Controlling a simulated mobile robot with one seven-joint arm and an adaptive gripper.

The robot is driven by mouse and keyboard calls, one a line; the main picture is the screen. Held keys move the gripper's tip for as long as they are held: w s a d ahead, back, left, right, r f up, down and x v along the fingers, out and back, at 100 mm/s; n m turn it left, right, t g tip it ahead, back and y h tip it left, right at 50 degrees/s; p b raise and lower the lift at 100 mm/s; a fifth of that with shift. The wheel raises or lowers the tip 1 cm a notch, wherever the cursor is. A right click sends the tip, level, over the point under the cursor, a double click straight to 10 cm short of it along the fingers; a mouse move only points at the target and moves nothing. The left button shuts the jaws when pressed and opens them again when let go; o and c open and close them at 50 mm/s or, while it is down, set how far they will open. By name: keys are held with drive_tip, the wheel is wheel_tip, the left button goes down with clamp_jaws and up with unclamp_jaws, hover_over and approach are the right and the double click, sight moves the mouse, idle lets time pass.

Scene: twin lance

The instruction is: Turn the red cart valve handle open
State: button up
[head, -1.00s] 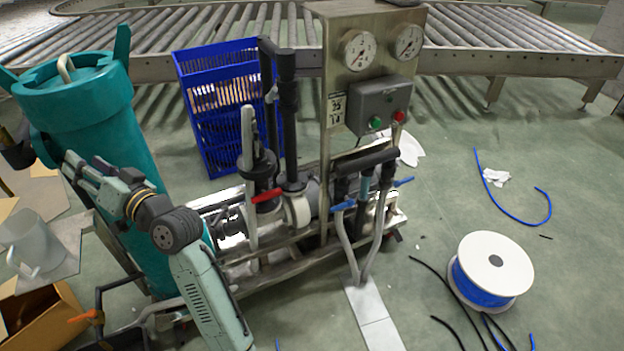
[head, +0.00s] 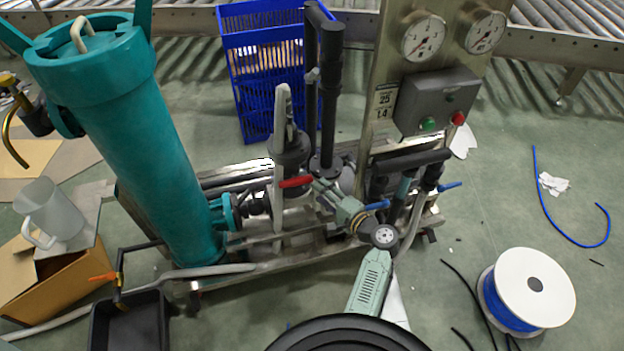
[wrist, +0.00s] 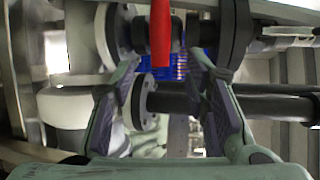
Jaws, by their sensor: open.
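The red valve handle (head: 295,182) sticks out on the cart's pipework, at the middle of the head view. In the wrist view the red handle (wrist: 160,32) hangs from the top edge, and its lower end lies between my fingers in the picture. My gripper (wrist: 163,88) is open, one finger on each side of the handle, with clear gaps; I see no contact. In the head view my gripper (head: 322,188) is just right of the handle's tip. How far the fingertips are from the handle in depth is hard to tell.
A blue valve handle (head: 377,205) is close to my wrist, and another blue handle (head: 449,186) is further right. Black pipes (head: 330,95) and the gauge panel (head: 437,98) rise behind. A teal tank (head: 150,150) stands left. Open floor lies right, with a cable spool (head: 550,283).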

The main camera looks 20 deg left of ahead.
sight(307, 182)
drive_tip(key=x, duration=0.7)
drive_tip(key=shift+w+a+f, duration=0.1)
drive_tip(key=shift+w+a, duration=0.05)
drive_tip(key=shift+c, duration=0.2)
clamp_jaws()
